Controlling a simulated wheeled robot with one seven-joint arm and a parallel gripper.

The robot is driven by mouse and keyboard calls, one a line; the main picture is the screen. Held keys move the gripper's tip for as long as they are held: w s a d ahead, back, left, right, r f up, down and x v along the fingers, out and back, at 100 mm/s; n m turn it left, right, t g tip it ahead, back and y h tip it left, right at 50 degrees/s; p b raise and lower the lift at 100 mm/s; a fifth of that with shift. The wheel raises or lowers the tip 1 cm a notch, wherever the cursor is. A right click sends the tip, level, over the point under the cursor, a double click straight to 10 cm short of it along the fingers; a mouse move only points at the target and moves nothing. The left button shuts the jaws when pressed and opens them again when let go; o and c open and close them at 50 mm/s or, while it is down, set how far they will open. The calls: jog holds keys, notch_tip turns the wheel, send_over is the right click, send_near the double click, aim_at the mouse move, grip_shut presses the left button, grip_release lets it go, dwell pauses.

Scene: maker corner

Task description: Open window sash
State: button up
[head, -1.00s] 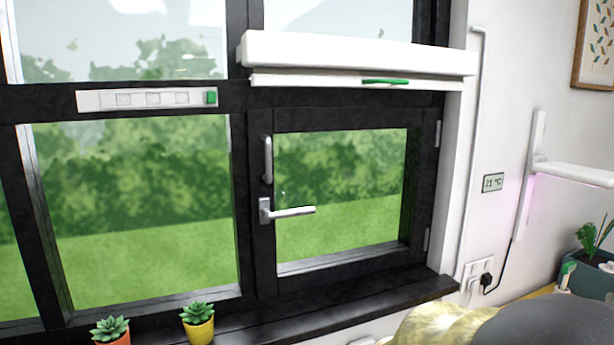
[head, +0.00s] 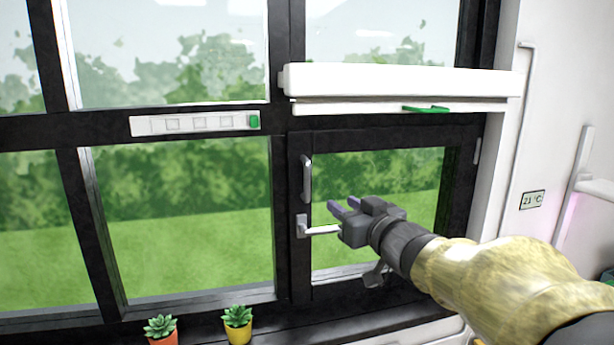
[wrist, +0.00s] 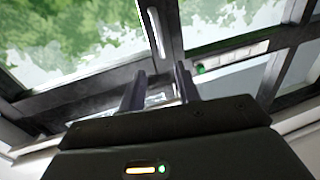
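The window sash (head: 380,137) is the black-framed lower right pane in the head view and looks shut in its frame. Its silver lever handle (head: 318,230) lies level, pointing right. An upright silver pull bar (head: 306,178) is above the lever on the same stile; a pale bar that looks like it shows in the wrist view (wrist: 155,32). My gripper (head: 345,205) is in front of the glass, beside the lever's free end and overlapping it in the picture. Its fingers are apart in the wrist view (wrist: 160,85). I cannot tell whether they touch the lever.
A white vent housing (head: 400,82) with a green tab (head: 426,109) spans above the sash. A white strip (head: 195,123) is on the crossbar to the left. Two potted succulents (head: 237,322) (head: 161,330) stand on the sill.

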aim_at(309, 182)
jog(key=shift+w, duration=0.15)
jog(key=p+x, duration=0.3)
jog(key=x, duration=1.3)
jog(key=shift+w, duration=0.1)
jog(key=shift+w+a, duration=0.2)
jog(key=shift+w, duration=0.3)
grip_shut()
